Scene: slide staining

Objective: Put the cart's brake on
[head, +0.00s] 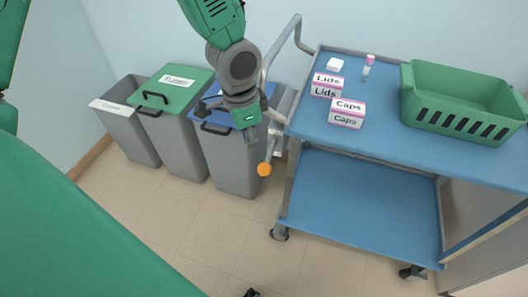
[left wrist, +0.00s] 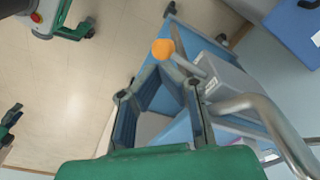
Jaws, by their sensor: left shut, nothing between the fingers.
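The cart (head: 350,190) has two blue shelves, grey posts and a bent grey handle (head: 268,62) at its left end. An orange ball knob (head: 264,170) sits at the end of a grey lever (head: 271,147) below the handle. It also shows in the left wrist view (left wrist: 163,48), just past my fingertips. My left gripper (head: 251,137) is shut and empty, pointing down a little above and left of the knob in the head view. Whether it touches the lever or knob is unclear. My right gripper is not in view.
The cart top carries a Lids box (head: 326,88), a Caps box (head: 346,118), a small tube (head: 367,67) and a green basket (head: 455,112). Bins with green (head: 178,88) and blue lids stand left of the cart. The floor (head: 215,230) in front is largely clear.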

